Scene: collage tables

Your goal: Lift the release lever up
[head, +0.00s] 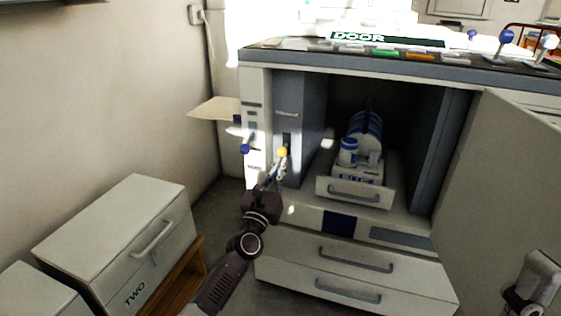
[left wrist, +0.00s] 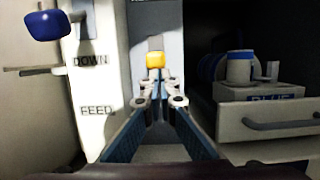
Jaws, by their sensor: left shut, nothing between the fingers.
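A lever with a yellow knob (head: 282,152) sits on the grey upright panel to the left of the open bay; I take it to be the release lever. The knob also shows in the left wrist view (left wrist: 155,59), straight ahead of the fingertips. My left gripper (head: 281,166) is shut and empty. Its tips are just below the yellow knob, close to it; I cannot tell whether they touch. Much of the lever below the knob is hidden behind the fingers.
A blue knob (left wrist: 48,26) stands left of the "DOWN" and "FEED" labels. An open door (head: 500,190) bounds the far right; a cabinet marked "TWO" (head: 115,235) stands at the left.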

